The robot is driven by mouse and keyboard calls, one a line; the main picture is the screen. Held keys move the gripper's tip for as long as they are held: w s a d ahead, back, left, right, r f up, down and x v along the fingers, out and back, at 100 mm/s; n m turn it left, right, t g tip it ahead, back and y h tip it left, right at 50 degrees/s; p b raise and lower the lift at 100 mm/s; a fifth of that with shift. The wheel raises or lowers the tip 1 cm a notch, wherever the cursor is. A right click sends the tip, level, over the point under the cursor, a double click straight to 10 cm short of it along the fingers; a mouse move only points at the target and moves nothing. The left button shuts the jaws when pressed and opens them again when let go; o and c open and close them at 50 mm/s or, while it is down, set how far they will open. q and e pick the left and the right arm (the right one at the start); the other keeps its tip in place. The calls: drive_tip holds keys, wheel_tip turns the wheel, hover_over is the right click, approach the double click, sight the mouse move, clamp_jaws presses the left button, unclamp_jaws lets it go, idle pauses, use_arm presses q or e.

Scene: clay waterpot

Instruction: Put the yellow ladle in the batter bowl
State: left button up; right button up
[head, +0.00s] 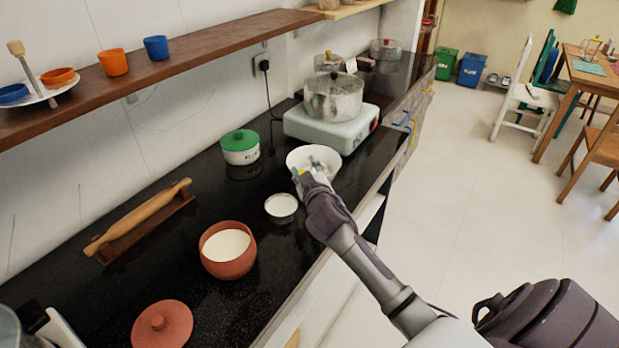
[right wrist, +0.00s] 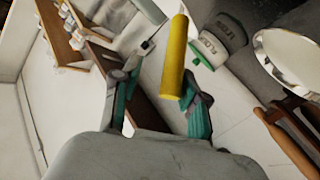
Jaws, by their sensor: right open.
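My right gripper (head: 304,178) is at the white bowl (head: 313,153) on the black counter in the head view. A small yellow bit of the ladle (head: 300,171) shows by the fingertips. In the right wrist view the yellow ladle handle (right wrist: 175,55) stands between the spread fingers of the open gripper (right wrist: 160,90); the ladle's head is not visible. A terracotta bowl (head: 227,257) with pale contents and a small metal bowl (head: 281,207) with white contents stand nearer; which is the batter bowl I cannot tell for sure. My left gripper is not in view.
A green-lidded pot (head: 240,148) stands behind the bowls. A stove (head: 318,128) with a glass-lidded pot (head: 333,97) is farther back. A rolling pin (head: 140,215) lies on its stand at left. A terracotta lid (head: 162,324) lies on the near counter.

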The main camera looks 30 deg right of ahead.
drive_tip(key=v, duration=0.5)
drive_tip(key=shift+s, duration=0.15)
idle(0.3)
